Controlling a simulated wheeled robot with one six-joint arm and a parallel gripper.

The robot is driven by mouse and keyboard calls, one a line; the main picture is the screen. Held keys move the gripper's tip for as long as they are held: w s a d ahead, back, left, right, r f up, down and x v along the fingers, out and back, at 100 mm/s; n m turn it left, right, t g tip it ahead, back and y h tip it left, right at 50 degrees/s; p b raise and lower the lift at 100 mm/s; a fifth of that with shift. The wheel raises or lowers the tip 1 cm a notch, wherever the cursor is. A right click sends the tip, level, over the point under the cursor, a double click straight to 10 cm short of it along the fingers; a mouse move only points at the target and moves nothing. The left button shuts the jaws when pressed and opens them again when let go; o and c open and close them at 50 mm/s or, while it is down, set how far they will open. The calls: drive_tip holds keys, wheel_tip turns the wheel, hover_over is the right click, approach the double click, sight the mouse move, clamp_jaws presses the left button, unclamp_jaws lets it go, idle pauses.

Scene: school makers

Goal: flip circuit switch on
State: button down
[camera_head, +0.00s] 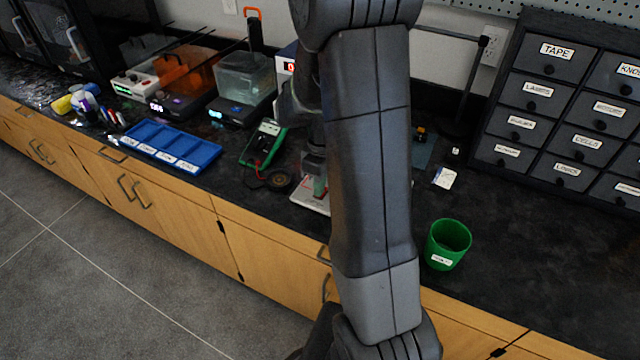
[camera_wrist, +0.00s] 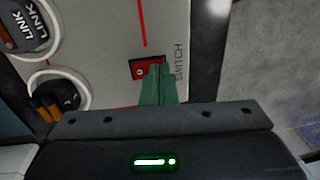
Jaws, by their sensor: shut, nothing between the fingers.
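The circuit board (camera_wrist: 105,50) is a pale panel with red lines, and it fills much of the wrist view. Its switch (camera_wrist: 138,70) is a small red and dark block beside the printed word SWITCH. My gripper (camera_wrist: 157,72) has green fingers, shut and empty, with the tips over the right part of the switch. They partly hide it, and I cannot tell whether they touch it or which way it is set. In the head view the pale board (camera_head: 309,198) lies at the counter's front, and my green fingertips (camera_head: 320,187) are over it. My arm hides the rest.
In the head view, a multimeter (camera_head: 264,143) and blue tray (camera_head: 172,146) stand left, a green cup (camera_head: 447,244) right. Drawers (camera_head: 560,110) stand behind. The right counter is mostly clear.

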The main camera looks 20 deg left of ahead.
drive_tip(key=shift+f, duration=0.1)
drive_tip(key=shift+w, duration=0.35)
drive_tip(key=shift+w+d, duration=0.1)
drive_tip(key=shift+w, duration=0.4)
drive_tip(key=shift+s, duration=0.1)
drive_tip(key=shift+r+p, duration=0.6)
drive_tip(key=shift+r, duration=0.05)
wheel_tip(320, 180, up, 13)
drive_tip(key=w+p, duration=0.1)
drive_tip(key=p, duration=0.1)
drive_tip(key=shift+w, duration=0.35)
drive_tip(key=shift+d, duration=0.15)
